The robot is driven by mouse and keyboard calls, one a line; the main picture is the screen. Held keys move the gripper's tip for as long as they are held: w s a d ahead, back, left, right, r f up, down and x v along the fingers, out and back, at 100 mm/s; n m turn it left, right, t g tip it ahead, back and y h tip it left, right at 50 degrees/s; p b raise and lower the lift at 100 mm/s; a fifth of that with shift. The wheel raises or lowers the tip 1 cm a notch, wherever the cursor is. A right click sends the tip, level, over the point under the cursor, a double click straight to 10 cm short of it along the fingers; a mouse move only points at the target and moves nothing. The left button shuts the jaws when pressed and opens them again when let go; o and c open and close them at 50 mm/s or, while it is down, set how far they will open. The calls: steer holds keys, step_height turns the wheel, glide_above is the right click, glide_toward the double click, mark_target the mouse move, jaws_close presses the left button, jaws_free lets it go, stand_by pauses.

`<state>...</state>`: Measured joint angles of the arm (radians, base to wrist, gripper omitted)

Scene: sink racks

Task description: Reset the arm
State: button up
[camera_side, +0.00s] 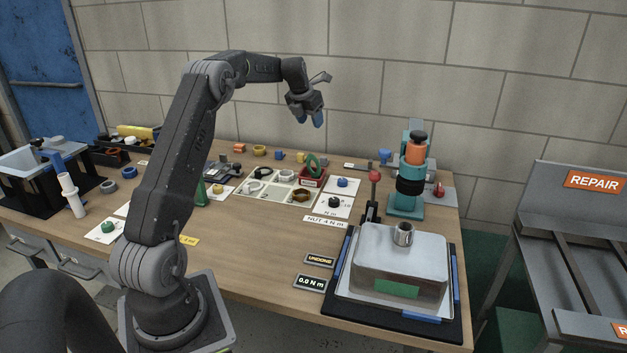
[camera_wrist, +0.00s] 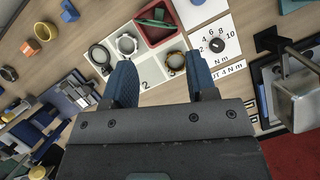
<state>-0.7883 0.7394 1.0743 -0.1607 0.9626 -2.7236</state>
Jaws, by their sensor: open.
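My gripper (camera_side: 311,116) is raised above the back of the workbench, with its blue fingertips pointing down. In the wrist view the two blue fingers of my gripper (camera_wrist: 163,84) stand apart with nothing between them. My arm is bent at the elbow, its upper part reaching over the bench. Below the gripper, a white compartment tray (camera_wrist: 150,99) holds several rings, and a red bin (camera_wrist: 158,36) with a green item stands at its edge. The gripper touches none of these.
A metal box (camera_side: 400,262) with a nut-like cylinder (camera_side: 403,234) on top sits on a black tray at the bench's front right. A teal and orange press (camera_side: 411,170) stands behind it. Signs reading UNDONE (camera_side: 320,260) and 0.0 N m lie left of it. The middle front wood is clear.

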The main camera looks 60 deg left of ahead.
steer(key=s+d+r+m, duration=0.2)
steer(key=d+r+m, duration=0.2)
steer(key=d+m, duration=0.4)
steer(key=s+d+r+m, duration=0.3)
steer(key=d+r+m, duration=0.15)
steer(key=d, duration=0.55)
steer(key=s+d+r+m, duration=0.2)
steer(key=d+r+m, duration=0.1)
steer(key=d+m, duration=0.55)
steer(key=s+d+f+m+h, duration=0.1)
steer(key=s+d+f+m, duration=0.2)
steer(key=s+d+m, duration=0.5)
steer(key=s+d+f+m+t+h, duration=0.1)
steer(key=s+d+f+m, duration=0.2)
steer(key=s+d+m, duration=0.6)
steer(key=s+m, duration=0.3)
steer(key=s, duration=0.1)
steer(key=shift+d, duration=0.1)
